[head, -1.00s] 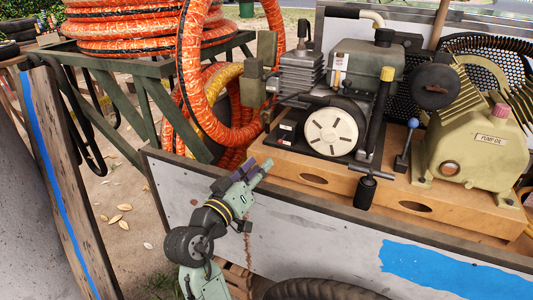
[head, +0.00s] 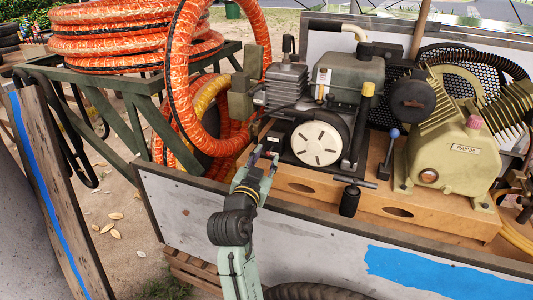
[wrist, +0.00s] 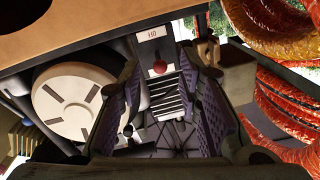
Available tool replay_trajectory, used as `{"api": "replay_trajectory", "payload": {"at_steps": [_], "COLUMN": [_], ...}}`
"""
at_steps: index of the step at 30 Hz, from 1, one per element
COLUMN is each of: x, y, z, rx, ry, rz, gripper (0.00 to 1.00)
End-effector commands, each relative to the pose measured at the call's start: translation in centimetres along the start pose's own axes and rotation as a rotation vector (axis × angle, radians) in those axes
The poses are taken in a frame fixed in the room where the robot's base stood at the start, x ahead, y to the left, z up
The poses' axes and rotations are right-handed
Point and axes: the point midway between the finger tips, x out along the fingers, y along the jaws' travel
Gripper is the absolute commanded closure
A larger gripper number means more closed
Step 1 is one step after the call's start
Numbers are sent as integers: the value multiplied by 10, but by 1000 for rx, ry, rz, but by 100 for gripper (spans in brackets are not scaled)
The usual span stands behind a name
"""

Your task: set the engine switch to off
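A small red knob (wrist: 159,66), which looks like the engine switch, shows in the wrist view on a dark panel. A small white plate (wrist: 153,32) with dark marks lies just above it. My gripper (wrist: 161,80) is open, with one finger on each side of the knob in that picture. I cannot tell whether either finger touches it. In the head view my gripper (head: 267,155) is at the left front of the engine (head: 345,78), over the wooden base's left end.
The round white recoil cover (head: 319,143) is close beside my gripper. Orange hoses (head: 187,70) hang to the left. A blue-knobbed lever (head: 389,147) and the pump (head: 450,150) stand to the right.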

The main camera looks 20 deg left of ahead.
Motion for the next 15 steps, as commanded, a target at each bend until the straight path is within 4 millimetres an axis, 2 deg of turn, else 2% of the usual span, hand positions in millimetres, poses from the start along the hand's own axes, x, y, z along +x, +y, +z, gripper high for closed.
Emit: {"api": "replay_trajectory", "payload": {"at_steps": [6, 14, 15], "x": [15, 16, 16], "y": [0, 0, 0], "z": [0, 0, 0], "rx": [1, 0, 0], "ry": [0, 0, 0], "rz": [-1, -1, -1], "gripper": [68, 68, 71]}}
